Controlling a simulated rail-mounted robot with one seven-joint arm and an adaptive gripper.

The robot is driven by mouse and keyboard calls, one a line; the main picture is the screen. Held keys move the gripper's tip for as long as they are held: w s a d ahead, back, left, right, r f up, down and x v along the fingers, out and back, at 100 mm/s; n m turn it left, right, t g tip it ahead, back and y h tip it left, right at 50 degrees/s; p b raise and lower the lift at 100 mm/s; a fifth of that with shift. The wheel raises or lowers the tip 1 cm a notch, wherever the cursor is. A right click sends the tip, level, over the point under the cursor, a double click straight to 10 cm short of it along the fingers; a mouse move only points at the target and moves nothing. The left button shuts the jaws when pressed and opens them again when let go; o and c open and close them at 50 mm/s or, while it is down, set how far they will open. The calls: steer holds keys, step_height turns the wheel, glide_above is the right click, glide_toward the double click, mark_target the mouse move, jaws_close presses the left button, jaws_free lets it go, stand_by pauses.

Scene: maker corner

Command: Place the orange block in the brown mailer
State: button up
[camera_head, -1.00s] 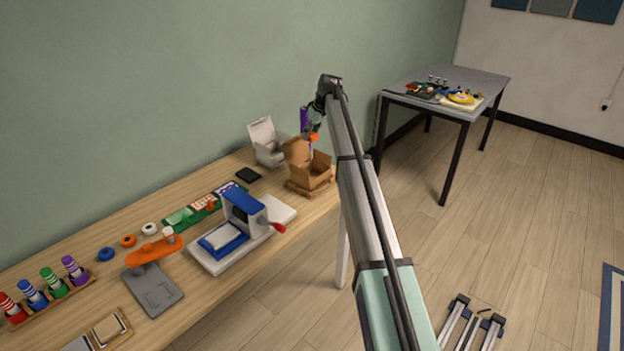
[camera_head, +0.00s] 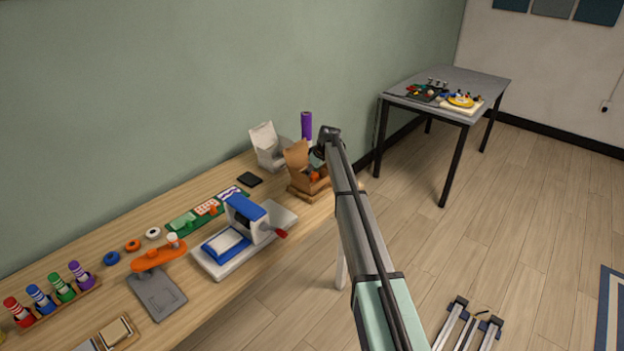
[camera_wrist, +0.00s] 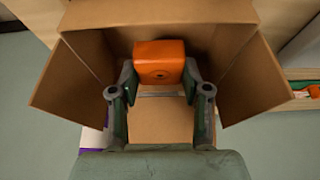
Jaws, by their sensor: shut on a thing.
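The orange block (camera_wrist: 159,63) is held between the two fingers of my gripper (camera_wrist: 159,88), which is shut on it. In the wrist view the block and fingertips are inside the open brown mailer (camera_wrist: 159,18), between its spread flaps. The mailer's bare floor shows below the block. I cannot tell whether the block touches the floor. In the head view the mailer (camera_head: 297,155) stands at the far end of the wooden bench, lid up. The orange block (camera_head: 314,176) shows low in it, and my gripper (camera_head: 320,167) is partly hidden by my arm.
A white open box (camera_head: 266,143) stands just left of the mailer, and a purple roll (camera_head: 306,124) behind it. A blue and white press (camera_head: 240,235) is nearer on the bench. A grey table (camera_head: 460,82) with several items stands apart.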

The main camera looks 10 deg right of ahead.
mark_target(314, 175)
steer(key=shift+f+p, duration=0.35)
steer(key=shift+f, duration=1.35)
steer(key=shift+f, duration=0.25)
steer(key=o, duration=1.3)
steer(key=shift+r, duration=0.1)
steer(key=shift+c, duration=0.2)
steer(key=shift+r, duration=0.25)
steer(key=b+v, duration=0.2)
steer(key=v, duration=1)
steer(key=shift+b, duration=0.4)
steer(key=shift+f, duration=0.1)
